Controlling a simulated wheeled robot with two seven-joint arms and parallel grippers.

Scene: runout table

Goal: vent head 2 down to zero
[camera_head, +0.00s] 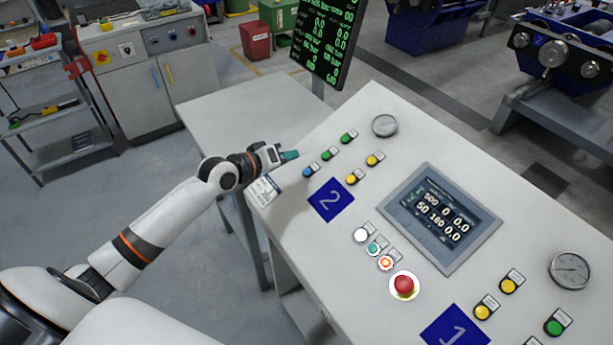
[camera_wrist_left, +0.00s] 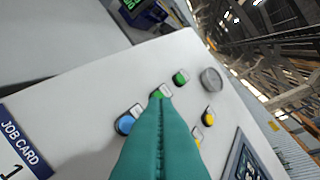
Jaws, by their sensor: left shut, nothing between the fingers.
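My left gripper (camera_head: 290,155) is at the panel's left edge, left of the blue and green buttons. Its teal fingers are together and empty. In the left wrist view the shut fingers (camera_wrist_left: 161,120) overlap the view between the blue button (camera_wrist_left: 127,121) and a yellow button (camera_wrist_left: 208,114); contact cannot be told. My right gripper is out of view.
A touchscreen (camera_head: 440,218), small round buttons and a red mushroom button (camera_head: 404,285) sit mid-panel. A dark display (camera_head: 327,35) stands behind. A job card (camera_head: 264,192) lies at the left edge.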

